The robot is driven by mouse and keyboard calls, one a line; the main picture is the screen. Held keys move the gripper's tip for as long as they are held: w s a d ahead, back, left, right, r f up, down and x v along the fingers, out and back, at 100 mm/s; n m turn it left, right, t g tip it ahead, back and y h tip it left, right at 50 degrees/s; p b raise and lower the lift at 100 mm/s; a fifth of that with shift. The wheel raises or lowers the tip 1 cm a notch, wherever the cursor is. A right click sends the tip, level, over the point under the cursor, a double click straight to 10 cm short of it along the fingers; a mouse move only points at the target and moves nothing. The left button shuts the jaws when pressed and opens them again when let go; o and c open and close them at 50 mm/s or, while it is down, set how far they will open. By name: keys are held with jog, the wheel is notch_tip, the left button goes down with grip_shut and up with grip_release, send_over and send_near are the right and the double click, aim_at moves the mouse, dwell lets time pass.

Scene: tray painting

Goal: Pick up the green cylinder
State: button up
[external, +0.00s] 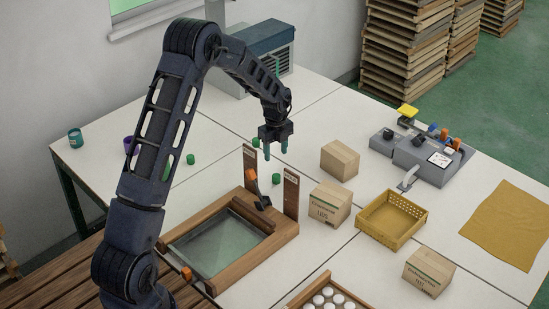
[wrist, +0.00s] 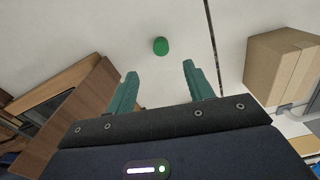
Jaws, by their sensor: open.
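A small green cylinder (wrist: 160,46) stands on the white tabletop in the wrist view, ahead of my gripper (wrist: 160,74) and roughly centred between its teal fingertips. The fingers are spread with nothing between them. In the external view my gripper (external: 275,153) points down above the table, behind the wooden frame. Several small green pieces show there: one (external: 276,178) just below the gripper, one (external: 255,142) close behind it, and one (external: 191,159) further left. I cannot tell which of these the wrist view shows.
A wooden frame with a glass pane (external: 215,250) and upright posts (external: 291,193) stands in front of the gripper. Cardboard boxes (external: 340,160) are to its right, with a yellow basket (external: 392,219) beyond. A teal can (external: 75,138) stands far left.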

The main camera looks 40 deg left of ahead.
aim_at(277, 194)
notch_tip(277, 194, down, 10)
jog(key=shift+d+f, duration=0.1)
jog(key=c, duration=1.1)
